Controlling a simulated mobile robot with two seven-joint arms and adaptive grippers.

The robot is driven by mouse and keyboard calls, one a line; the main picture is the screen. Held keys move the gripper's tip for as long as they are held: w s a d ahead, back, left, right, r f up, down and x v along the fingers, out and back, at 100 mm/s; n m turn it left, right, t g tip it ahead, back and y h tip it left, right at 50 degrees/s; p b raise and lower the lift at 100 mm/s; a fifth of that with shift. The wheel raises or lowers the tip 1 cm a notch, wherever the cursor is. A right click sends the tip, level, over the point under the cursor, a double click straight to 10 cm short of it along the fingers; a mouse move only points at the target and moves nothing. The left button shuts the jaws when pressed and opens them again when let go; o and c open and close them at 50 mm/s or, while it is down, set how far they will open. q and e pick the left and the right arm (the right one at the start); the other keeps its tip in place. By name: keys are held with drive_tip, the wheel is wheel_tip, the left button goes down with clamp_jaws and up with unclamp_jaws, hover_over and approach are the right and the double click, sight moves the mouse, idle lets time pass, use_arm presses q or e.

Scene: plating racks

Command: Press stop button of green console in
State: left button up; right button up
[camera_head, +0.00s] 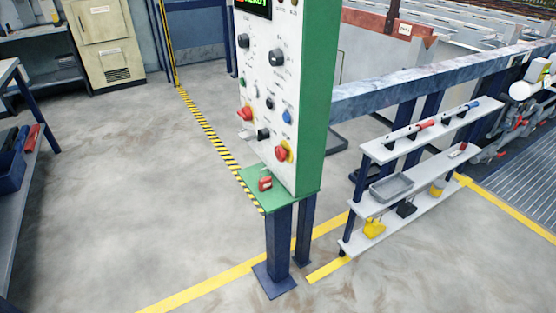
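The green console (316,110) stands upright in the middle of the view on a dark blue post. Its white front panel (262,85) faces left toward me and carries several black knobs and a blue button (287,117). One red button (245,114) sits on the left side of the panel. Another red mushroom-shaped button (281,153) on a yellow base sits at the lower right. The labels are too small to read, so I cannot tell which one is marked stop. The panel's top is cut off by the frame. Neither of my grippers is in view.
A small red object (265,183) rests on the green ledge below the panel. A white two-level shelf (430,135) with tools and a grey tray (391,187) stands at right. A workbench (22,215) is at left. The concrete floor (130,190) before the console is clear.

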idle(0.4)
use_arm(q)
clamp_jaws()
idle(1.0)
